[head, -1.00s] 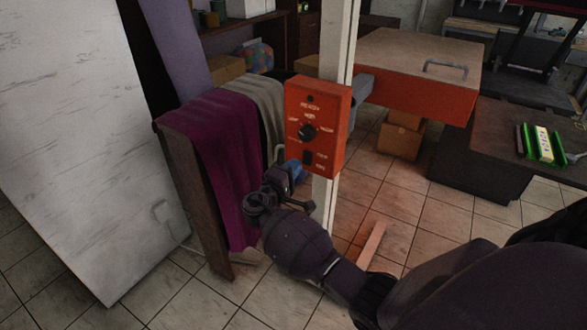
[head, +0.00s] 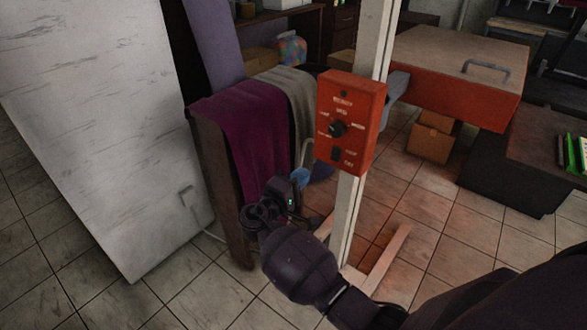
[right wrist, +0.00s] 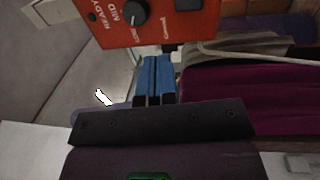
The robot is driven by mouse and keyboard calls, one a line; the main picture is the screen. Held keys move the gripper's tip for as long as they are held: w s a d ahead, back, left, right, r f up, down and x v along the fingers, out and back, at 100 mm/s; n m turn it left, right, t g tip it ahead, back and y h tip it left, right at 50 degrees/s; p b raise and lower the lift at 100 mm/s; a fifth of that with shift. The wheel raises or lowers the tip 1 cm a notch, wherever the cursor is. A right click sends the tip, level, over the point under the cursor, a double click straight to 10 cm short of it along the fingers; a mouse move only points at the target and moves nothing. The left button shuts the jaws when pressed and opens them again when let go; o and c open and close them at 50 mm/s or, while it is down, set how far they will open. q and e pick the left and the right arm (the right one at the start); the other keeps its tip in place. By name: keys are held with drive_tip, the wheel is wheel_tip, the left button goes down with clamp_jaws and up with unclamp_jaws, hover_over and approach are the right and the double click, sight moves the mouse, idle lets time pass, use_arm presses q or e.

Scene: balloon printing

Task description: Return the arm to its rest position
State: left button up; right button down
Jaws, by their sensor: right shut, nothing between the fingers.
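My right arm comes in from the lower right of the head view. Its right gripper (head: 301,177) has blue fingertips, which are shut with nothing between them. The gripper is just below and left of the red control box (head: 346,125), apart from it. In the right wrist view the shut blue fingers (right wrist: 155,76) point towards the red box (right wrist: 160,18) with its black knob. My left gripper is not in view.
A rack with a purple cloth (head: 242,128) and a grey cloth (head: 290,90) stands beside the gripper. A white post (head: 376,50) carries the box. A red-sided press table (head: 455,60) is behind right. A white panel (head: 95,130) fills the left.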

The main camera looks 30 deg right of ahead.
drive_tip(key=w+a+f+n+t+y, duration=0.2)
drive_tip(key=w+a+t+y, duration=0.25)
drive_tip(key=y, duration=0.25)
drive_tip(key=s+a+f+t+y, duration=0.2)
drive_tip(key=s+a+f+y, duration=0.15)
drive_tip(key=y, duration=0.35)
drive_tip(key=s+d+f+m+g+y, duration=0.1)
drive_tip(key=s+f, duration=0.3)
drive_tip(key=s, duration=0.5)
drive_tip(key=s+d+f+m+g+y, duration=0.1)
drive_tip(key=s+f, duration=0.4)
drive_tip(key=s, duration=0.5)
drive_tip(key=s+d+f+m+g+y, duration=0.1)
drive_tip(key=s+d+f+m, duration=0.2)
drive_tip(key=s, duration=0.6)
drive_tip(key=shift+s+f+m+y, duration=0.3)
drive_tip(key=shift+s+f, duration=0.1)
drive_tip(key=shift+f, duration=0.25)
